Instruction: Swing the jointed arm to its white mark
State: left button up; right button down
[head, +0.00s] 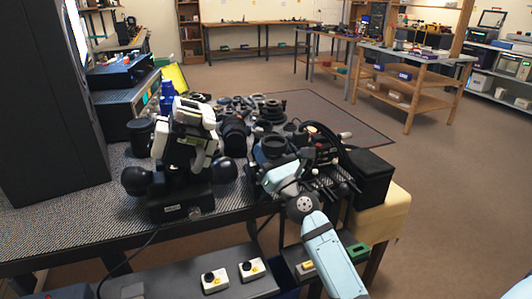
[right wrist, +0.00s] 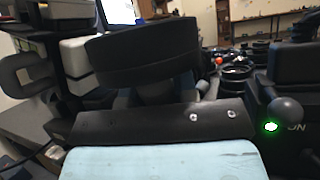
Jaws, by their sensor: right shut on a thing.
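My right gripper (head: 272,152), on the pale blue arm from the lower right, is over the crowded right part of the bench. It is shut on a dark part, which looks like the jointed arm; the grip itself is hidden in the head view. In the right wrist view a broad black block (right wrist: 140,55) fills the space in front of the gripper. A black ball knob (right wrist: 285,109) stands to the right, beside a green light (right wrist: 271,127) marked ON. I cannot make out the white mark. My left gripper is not in view.
A black and white device (head: 183,140) with round black knobs stands on the bench left of my gripper. Lens parts (head: 235,132) crowd behind it. A black box (head: 372,178) is close on the right. White switch boxes (head: 214,280) sit on the lower shelf.

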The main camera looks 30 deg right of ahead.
jog(key=c, duration=0.9)
grip_release()
jog(key=shift+s+r, duration=0.15)
jog(key=shift+s+f, duration=0.25)
jog(key=shift+f, duration=0.05)
pick_arm(q)
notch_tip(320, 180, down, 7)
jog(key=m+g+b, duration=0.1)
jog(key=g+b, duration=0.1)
jog(key=b, duration=0.4)
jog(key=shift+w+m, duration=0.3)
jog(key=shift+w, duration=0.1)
pick_arm(e)
jog(key=v, duration=1.3)
jog(key=shift+s, duration=0.1)
